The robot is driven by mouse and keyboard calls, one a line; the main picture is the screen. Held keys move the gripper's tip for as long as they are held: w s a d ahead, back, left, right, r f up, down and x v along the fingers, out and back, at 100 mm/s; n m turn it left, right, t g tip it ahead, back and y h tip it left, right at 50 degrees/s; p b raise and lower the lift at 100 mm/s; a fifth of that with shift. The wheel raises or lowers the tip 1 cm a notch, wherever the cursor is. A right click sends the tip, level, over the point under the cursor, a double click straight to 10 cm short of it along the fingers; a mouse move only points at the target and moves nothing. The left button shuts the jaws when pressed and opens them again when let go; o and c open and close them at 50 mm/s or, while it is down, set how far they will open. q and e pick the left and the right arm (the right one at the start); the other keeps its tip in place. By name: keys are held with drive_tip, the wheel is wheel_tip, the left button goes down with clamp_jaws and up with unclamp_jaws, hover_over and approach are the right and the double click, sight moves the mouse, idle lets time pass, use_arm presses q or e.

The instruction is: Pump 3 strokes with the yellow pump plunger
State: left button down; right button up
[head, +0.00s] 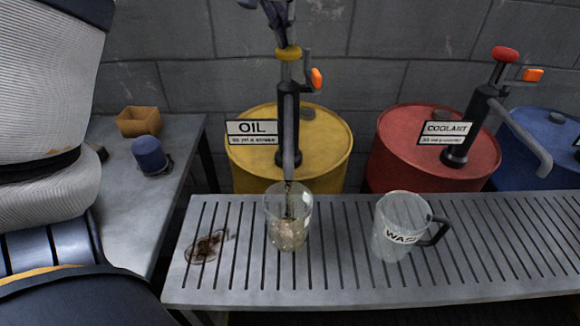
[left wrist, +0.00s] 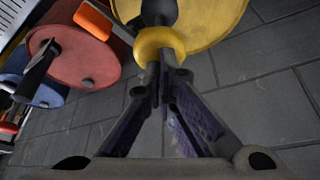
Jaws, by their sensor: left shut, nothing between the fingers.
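The yellow pump plunger (head: 289,53) stands raised above the black pump body (head: 289,120) on the yellow oil drum (head: 330,148). A short length of rod shows below its knob. My left gripper (head: 277,12) is just above the knob, shut and empty. In the left wrist view the shut fingers (left wrist: 160,92) point at the yellow knob (left wrist: 160,42); I cannot tell whether they touch it. The pump's spout hangs down over a clear beaker (head: 276,228) on the slatted bench, with a dark thin line inside it. The right gripper is not in view.
A red coolant drum (head: 395,160) with a red-knobbed pump (head: 505,54) stands to the right, and a blue drum (head: 535,150) beyond it. A clear mug marked WASH (head: 388,245) stands on the slatted bench (head: 330,280). A side table (head: 180,190) holds small containers.

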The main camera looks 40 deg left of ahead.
sight(287, 56)
use_arm(q)
drive_tip(key=shift+f, duration=2.4)
drive_tip(key=shift+r, duration=3.75)
drive_tip(key=shift+f, duration=0.15)
drive_tip(key=shift+f, duration=3.55)
drive_tip(key=shift+r, duration=3.65)
